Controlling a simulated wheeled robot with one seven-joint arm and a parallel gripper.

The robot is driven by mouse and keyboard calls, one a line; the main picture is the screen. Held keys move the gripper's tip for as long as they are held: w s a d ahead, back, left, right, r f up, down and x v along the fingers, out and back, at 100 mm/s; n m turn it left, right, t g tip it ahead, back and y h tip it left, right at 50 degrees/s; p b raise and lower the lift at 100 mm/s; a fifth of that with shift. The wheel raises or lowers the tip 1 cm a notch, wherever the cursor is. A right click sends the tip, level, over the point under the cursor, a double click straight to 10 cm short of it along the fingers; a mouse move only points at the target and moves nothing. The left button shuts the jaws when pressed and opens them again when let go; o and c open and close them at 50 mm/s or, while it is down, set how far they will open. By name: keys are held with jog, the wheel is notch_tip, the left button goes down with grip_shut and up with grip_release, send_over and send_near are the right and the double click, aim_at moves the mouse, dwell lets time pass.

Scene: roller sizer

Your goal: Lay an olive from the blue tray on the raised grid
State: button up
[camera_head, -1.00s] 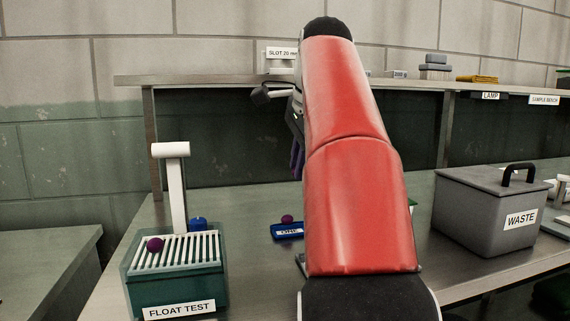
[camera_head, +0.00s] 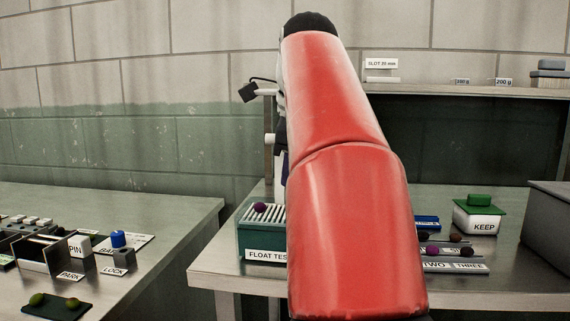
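The raised grid (camera_head: 276,213) is a row of white bars on top of the green FLOAT TEST box (camera_head: 256,240), left of my red arm. A dark purple olive (camera_head: 261,207) lies on its bars. A blue piece (camera_head: 427,222) shows just right of my arm, partly covered. I cannot tell whether it is the blue tray; no olive shows on it. My gripper is almost wholly hidden behind my arm. Only a thin purple sliver shows at the arm's left edge, near the grid, so its fingers and any hold cannot be made out.
Right of my arm, dark and purple balls (camera_head: 432,250) lie behind TWO and THREE labels. The KEEP box (camera_head: 479,216) has a green lid; a grey bin (camera_head: 550,225) stands beyond. The left table holds a dark tray (camera_head: 56,307) with green olives and labelled blocks. A gap separates the tables.

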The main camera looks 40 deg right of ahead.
jog(key=shift+f, duration=0.7)
jog(key=shift+f+b, duration=1.8)
jog(key=shift+f, duration=0.25)
jog(key=o, duration=1.1)
jog(key=shift+p, duration=0.35)
notch_tip(320, 180, up, 3)
jog(key=p, duration=0.2)
jog(key=shift+f+p, duration=0.1)
jog(key=shift+p, duration=0.2)
jog(key=shift+r, duration=2.1)
